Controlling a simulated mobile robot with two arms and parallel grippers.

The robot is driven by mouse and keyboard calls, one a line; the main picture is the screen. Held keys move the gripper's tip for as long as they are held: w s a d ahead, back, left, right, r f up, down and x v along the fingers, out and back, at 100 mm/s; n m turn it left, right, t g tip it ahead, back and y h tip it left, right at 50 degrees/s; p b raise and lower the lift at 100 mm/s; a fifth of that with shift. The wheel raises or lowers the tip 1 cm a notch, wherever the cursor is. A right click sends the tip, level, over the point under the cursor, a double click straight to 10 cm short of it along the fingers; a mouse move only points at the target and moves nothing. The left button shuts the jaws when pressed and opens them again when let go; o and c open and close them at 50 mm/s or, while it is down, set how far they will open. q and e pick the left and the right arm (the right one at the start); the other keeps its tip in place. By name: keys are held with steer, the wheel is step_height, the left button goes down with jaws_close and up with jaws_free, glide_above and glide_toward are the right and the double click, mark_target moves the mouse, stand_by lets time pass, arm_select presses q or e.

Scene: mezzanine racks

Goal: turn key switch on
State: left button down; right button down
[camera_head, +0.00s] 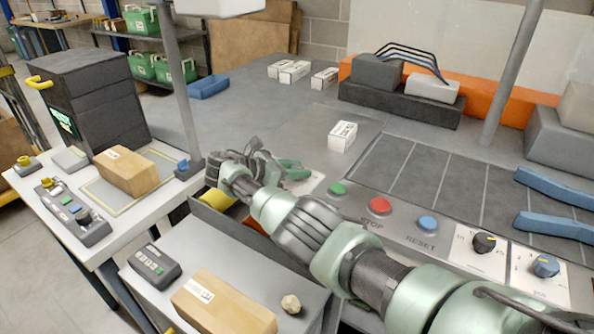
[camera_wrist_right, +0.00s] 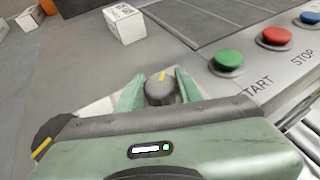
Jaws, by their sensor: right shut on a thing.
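The key switch (camera_wrist_right: 159,90) is a round dark grey knob with a yellow mark, on the panel beside the green START button. In the right wrist view the mark points up and slightly right. My right gripper (camera_wrist_right: 158,88) has its two green fingers on either side of the knob, shut on it. In the head view my right gripper (camera_head: 292,172) reaches down at the panel's left end, and its wrist and fingers hide the knob. My left gripper is not in view.
Right along the panel are the green button (camera_head: 338,189), red STOP button (camera_head: 380,206), blue RESET button (camera_head: 427,223), a black dial (camera_head: 484,242) and a blue dial (camera_head: 545,265). A small white box (camera_head: 342,136) stands behind the gripper. An open drawer (camera_head: 205,214) lies left.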

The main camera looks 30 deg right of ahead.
steer(key=shift+r, duration=0.1)
steer(key=c, duration=0.9)
jaws_free()
steer(key=shift+c, duration=0.2)
steer(key=v, duration=0.7)
steer(key=shift+a+r, duration=0.1)
steer(key=shift+a, duration=0.25)
